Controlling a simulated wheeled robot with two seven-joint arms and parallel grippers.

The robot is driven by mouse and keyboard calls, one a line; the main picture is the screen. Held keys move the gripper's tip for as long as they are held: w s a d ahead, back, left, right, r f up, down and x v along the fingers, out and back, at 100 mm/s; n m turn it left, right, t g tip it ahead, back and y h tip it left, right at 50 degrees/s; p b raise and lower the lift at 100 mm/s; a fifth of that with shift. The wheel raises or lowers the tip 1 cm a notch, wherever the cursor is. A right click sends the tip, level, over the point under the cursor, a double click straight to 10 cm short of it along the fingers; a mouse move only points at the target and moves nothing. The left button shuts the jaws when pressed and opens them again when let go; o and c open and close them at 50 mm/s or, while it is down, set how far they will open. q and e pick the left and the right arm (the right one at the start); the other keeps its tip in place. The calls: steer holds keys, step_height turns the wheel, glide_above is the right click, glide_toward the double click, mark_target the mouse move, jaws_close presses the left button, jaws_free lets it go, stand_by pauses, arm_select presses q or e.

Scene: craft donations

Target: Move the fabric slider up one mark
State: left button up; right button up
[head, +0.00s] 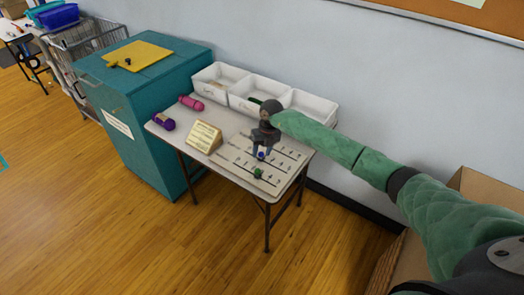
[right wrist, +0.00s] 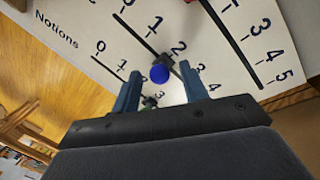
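The slider board (head: 250,178) lies on the small table, with printed lines and number scales. A blue knob (right wrist: 160,74) stands on the middle line, its base near the 2 mark; it also shows in the head view (head: 261,155). A green knob (head: 258,173) is on the line labelled Notions, and a bit of a red knob (right wrist: 188,1) shows at the wrist view's top edge. The label of the blue knob's line is not in view. My right gripper (head: 262,150) is open above the board, fingers either side of the blue knob, gaps visible. My left gripper is not in view.
A tan wedge-shaped sign (head: 204,136), a purple roll (head: 163,123) and a pink roll (head: 191,103) lie left of the board. White bins (head: 240,103) line the table's back. A teal cabinet (head: 150,140) stands left, a cardboard box (head: 480,188) right.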

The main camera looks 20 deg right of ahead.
jaws_close()
steer(key=shift+s+d, duration=1.1)
steer(key=shift+s, duration=0.2)
steer(key=shift+s+d, duration=0.15)
steer(key=shift+s, duration=0.1)
steer(key=shift+r, duration=0.1)
steer(key=shift+o, duration=0.2)
jaws_free()
steer(key=shift+d+r+b, duration=0.1)
steer(key=shift+r+b, duration=0.2)
steer(key=shift+b, duration=0.05)
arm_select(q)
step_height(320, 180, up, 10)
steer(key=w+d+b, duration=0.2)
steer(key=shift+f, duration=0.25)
arm_select(e)
step_height(320, 180, up, 7)
steer(key=d, duration=0.1)
steer(key=shift+d, duration=0.2)
